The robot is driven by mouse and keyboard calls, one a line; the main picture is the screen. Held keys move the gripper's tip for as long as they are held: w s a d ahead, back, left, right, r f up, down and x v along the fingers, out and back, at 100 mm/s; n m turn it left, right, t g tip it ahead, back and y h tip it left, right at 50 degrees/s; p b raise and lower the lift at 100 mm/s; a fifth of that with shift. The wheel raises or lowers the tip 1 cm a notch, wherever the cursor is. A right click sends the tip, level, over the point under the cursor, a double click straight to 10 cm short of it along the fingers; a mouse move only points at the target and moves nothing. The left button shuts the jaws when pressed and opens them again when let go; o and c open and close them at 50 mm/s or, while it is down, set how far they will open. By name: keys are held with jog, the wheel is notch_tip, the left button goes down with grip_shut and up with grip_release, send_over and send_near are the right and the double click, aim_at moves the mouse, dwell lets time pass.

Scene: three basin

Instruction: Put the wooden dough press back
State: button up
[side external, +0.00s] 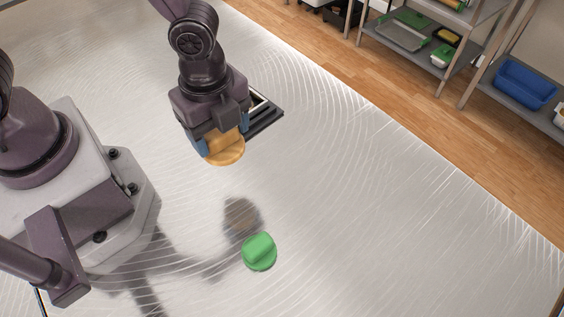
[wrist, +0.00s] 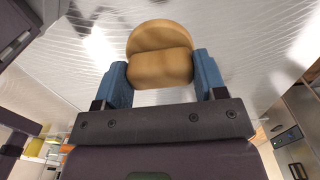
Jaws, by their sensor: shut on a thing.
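The wooden dough press (side external: 226,150) is a light-brown round piece with a raised block handle. My gripper (side external: 222,143) is shut on it and holds it above the metal table, with a shadow below it on the surface. In the wrist view the press (wrist: 160,66) sits between the two blue fingers of my gripper (wrist: 162,75), its round disc beyond the handle. A black tray or frame (side external: 266,120) lies on the table behind and to the right of my gripper, partly hidden by it.
A green press-shaped piece (side external: 259,252) with a round base stands on the metal table (side external: 380,210) in front of my gripper. The table's right side is clear. Shelves with a blue bin (side external: 525,84) and green-lidded trays (side external: 402,35) stand beyond the table edge.

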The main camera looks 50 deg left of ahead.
jog(key=w+d+f, duration=0.1)
jog(key=w+f, duration=0.1)
jog(key=w+d+f, duration=0.2)
jog(key=w+f, duration=0.1)
jog(key=w+d+f, duration=0.1)
jog(key=w+f, duration=0.2)
jog(key=shift+w+d, duration=0.2)
jog(key=shift+d, duration=0.1)
jog(key=shift+f, duration=1.55)
jog(key=o, duration=1)
jog(key=shift+f, duration=0.1)
